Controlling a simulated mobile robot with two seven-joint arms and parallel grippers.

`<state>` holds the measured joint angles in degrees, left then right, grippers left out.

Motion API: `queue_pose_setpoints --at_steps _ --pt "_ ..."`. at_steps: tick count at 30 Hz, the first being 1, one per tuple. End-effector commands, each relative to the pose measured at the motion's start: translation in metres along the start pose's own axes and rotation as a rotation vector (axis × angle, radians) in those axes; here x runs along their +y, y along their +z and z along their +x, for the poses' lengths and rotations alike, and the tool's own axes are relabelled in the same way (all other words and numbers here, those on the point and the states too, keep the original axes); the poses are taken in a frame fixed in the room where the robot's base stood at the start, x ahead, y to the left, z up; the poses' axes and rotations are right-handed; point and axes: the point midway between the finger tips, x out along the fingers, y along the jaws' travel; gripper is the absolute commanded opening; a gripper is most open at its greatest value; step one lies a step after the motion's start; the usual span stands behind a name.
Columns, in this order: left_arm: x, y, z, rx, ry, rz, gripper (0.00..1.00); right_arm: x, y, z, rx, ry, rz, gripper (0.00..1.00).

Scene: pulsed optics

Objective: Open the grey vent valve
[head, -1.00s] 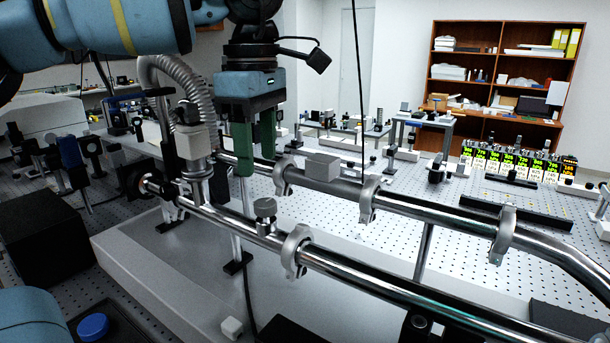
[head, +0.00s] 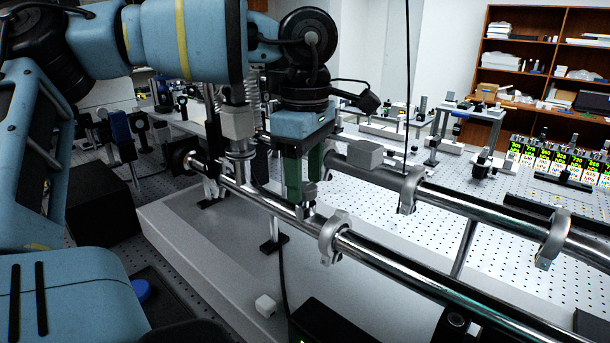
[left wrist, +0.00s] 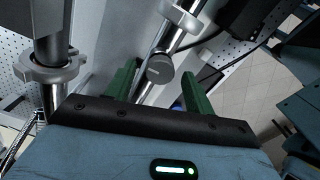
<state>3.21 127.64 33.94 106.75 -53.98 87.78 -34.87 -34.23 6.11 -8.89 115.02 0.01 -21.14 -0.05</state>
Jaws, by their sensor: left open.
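The grey vent valve appears to be the small grey knob (head: 309,193) on the front steel pipe (head: 262,199). It is partly hidden behind my left gripper in the head view. In the left wrist view the round grey knob (left wrist: 160,68) shows whole, on the pipe between and just beyond the two green fingers. My left gripper (head: 304,178) points down over the front pipe with its fingers apart. In the left wrist view the gripper (left wrist: 158,84) is open and empty. I cannot tell whether a finger touches the knob. My right gripper is not in view.
A second steel pipe (head: 470,203) runs behind the front one, with a grey block (head: 362,153) close to my gripper. Ring clamps (head: 333,240) hold the pipes.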

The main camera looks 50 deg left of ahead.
Motion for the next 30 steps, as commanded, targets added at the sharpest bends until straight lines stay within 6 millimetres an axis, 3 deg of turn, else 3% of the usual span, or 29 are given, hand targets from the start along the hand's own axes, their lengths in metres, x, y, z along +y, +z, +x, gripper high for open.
queue_pose_setpoints --at_steps 10,20,30 --pt "-0.0003 -0.0001 0.0047 0.000 -0.001 0.000 0.53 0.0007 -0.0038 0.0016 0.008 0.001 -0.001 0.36" --pt "-0.0003 0.0000 0.0043 0.000 -0.001 0.000 0.10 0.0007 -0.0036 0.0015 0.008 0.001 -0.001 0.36" --pt "0.0001 0.0000 0.0046 0.002 0.001 -0.046 0.09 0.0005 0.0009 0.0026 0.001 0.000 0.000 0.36"
